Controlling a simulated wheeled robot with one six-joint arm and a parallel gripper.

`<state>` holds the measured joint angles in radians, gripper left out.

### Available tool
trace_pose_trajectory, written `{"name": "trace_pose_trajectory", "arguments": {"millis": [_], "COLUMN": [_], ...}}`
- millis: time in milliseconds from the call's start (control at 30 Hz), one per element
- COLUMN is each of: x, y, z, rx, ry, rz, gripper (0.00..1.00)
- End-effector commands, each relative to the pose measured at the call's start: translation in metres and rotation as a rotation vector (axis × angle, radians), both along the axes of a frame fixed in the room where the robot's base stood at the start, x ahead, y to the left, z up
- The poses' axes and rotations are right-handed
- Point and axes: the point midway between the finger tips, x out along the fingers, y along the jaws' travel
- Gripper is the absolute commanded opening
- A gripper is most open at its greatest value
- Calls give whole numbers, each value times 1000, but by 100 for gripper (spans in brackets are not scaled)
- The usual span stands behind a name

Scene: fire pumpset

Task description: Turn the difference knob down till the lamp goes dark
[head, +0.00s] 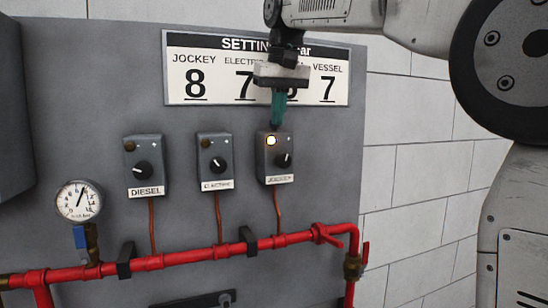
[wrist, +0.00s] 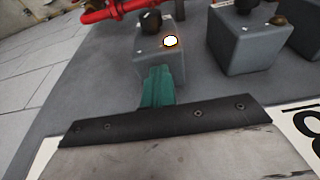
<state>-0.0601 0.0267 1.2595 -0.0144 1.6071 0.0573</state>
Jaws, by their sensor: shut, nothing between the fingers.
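The right-hand grey box (head: 264,168), whose small label seems to read JOCKEY, has a lit lamp (head: 271,141) at its upper left. A dark knob (head: 283,160) with a pale pointer line sits at its lower right. I cannot tell which knob is called the difference knob. My gripper (head: 276,122), with teal fingers, is shut and empty just above this box's top, pointing down. In the wrist view, the fingers (wrist: 157,72) overlap the box (wrist: 150,62), and the lamp (wrist: 171,41) glows beyond their tips. Contact cannot be told.
The DIESEL box (head: 147,178) and ELECTRIC box (head: 213,170) stand to the left with dark lamps. A red pipe (head: 205,252) runs below, with a gauge (head: 79,201) at left. A settings sign (head: 215,97) hangs behind my gripper, which hides part of it.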

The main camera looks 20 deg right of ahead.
Motion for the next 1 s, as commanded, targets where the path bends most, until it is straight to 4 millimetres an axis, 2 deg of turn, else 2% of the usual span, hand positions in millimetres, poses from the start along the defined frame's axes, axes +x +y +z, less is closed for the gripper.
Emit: {"name": "trace_pose_trajectory", "arguments": {"millis": [633, 1000], "x": [0, -7], "y": [-5, -6], "z": [0, 4], "rx": [-1, -1], "ry": [-3, -2], "rz": [-1, -1], "gripper": [0, 0]}}
